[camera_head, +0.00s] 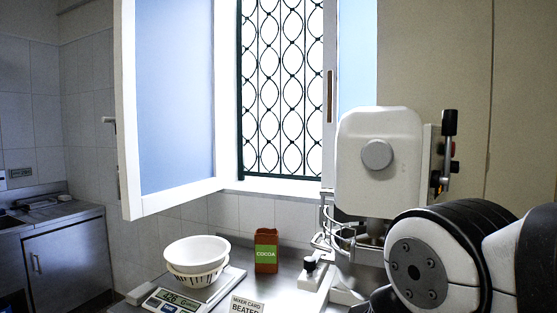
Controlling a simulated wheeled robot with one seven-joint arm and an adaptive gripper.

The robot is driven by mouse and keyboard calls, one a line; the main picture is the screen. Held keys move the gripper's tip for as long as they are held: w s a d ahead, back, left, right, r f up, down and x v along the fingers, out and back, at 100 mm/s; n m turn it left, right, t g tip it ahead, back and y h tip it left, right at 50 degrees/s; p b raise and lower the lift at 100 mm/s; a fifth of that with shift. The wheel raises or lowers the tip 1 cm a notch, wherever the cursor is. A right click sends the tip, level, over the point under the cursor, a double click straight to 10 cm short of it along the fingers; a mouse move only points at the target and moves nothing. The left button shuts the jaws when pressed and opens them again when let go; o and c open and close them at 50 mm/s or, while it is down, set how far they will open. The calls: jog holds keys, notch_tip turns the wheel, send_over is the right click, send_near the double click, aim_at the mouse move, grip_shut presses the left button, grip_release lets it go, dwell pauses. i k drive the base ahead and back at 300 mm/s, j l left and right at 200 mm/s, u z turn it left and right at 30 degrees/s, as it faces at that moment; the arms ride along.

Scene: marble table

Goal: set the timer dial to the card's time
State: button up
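The card (246,306) stands on the counter at the bottom edge. A white mixer (352,185) stands right of centre. A round grey knob (377,154) is on the front of its head; I cannot tell whether this is the timer dial, and no scale marks are readable around it. My arm's black and white links cover the lower right and hide part of the mixer. My gripper is not in view.
A digital scale (172,302) bears a white bowl in a slotted basket (197,277). A brown cocoa pack (266,238) stands behind the card. A black-handled lever (449,122) is on the mixer's right side. An open window is behind. Some bare metal counter (283,290) shows right of the card.

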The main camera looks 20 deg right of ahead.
aim_at(455, 166)
jog(key=z, duration=1.25)
